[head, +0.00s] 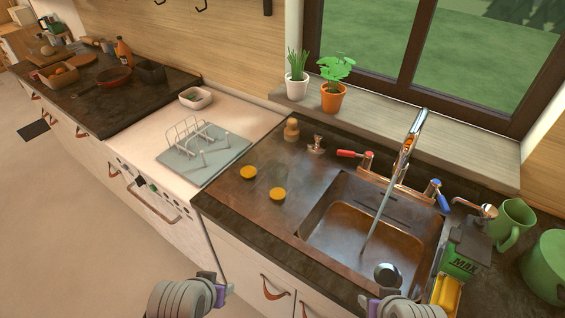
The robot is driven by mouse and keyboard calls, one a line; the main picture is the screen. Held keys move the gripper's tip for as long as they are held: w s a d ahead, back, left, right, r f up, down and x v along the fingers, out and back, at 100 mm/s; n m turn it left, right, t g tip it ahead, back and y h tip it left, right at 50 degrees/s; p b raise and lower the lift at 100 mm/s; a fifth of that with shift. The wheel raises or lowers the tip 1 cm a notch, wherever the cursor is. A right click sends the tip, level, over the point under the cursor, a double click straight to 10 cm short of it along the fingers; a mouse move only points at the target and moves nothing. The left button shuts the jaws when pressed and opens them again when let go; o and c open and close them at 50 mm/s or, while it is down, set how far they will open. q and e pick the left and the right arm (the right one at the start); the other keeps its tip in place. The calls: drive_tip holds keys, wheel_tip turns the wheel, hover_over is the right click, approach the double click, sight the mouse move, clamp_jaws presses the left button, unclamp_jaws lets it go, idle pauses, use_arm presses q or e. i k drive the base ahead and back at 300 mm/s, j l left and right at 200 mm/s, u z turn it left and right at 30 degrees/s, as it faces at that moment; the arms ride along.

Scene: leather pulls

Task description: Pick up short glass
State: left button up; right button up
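I cannot clearly make out a short glass. Two small round yellow-orange pieces (263,183) lie on the dark counter left of the sink, with a faint, possibly see-through shape near them that I cannot identify. My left gripper (222,288) is low in the view, in front of the cabinet doors and apart from the counter objects. My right gripper (366,301) is at the bottom edge, in front of the sink counter. The fingers of both are too small and cut off to show whether they are open. Neither visibly holds anything.
The sink (345,237) has a tall faucet (411,140). A green mug (511,222), a green pot (546,266) and a MAX box (463,256) crowd its right. A dish rack (190,140) stands left on a grey mat (222,163). Potted plants (332,97) line the sill.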

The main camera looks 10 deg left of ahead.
sight(246, 159)
drive_tip(key=j+z, duration=0.3)
drive_tip(key=j, duration=0.15)
drive_tip(key=k+j+z, duration=0.25)
drive_tip(key=j, duration=0.15)
drive_tip(key=j+z, duration=0.3)
drive_tip(key=j, duration=0.15)
drive_tip(key=i+j, duration=0.4)
